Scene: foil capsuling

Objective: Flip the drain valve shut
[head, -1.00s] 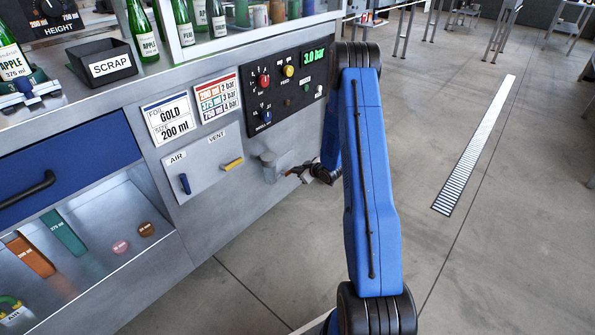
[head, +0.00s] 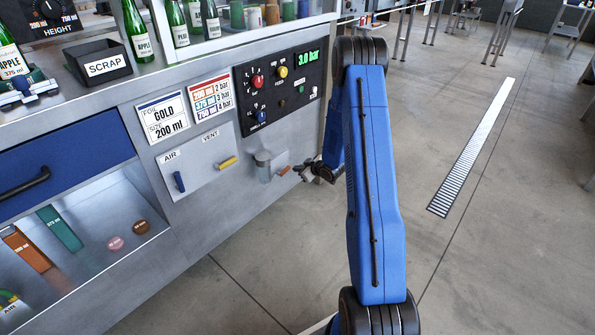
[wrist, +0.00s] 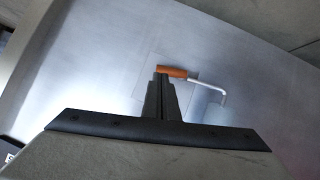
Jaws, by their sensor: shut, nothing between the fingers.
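The drain valve has an orange handle (wrist: 173,71) on a bent metal rod in the wrist view. In the head view the small orange handle (head: 284,170) shows on the cabinet front, right of a clear bowl with a grey cap (head: 262,156). My gripper (head: 299,170) is just right of the handle there, with its fingers shut and empty. In the wrist view the shut fingers of my gripper (wrist: 160,76) point at the left end of the handle and overlap it. I cannot tell whether they touch it.
Left of the valve is a plate with a blue AIR lever (head: 179,182) and a yellow VENT lever (head: 227,163). Above is a black control panel (head: 281,88) reading 3.0 bar. A scrap bin (head: 104,65) and bottles stand on the bench.

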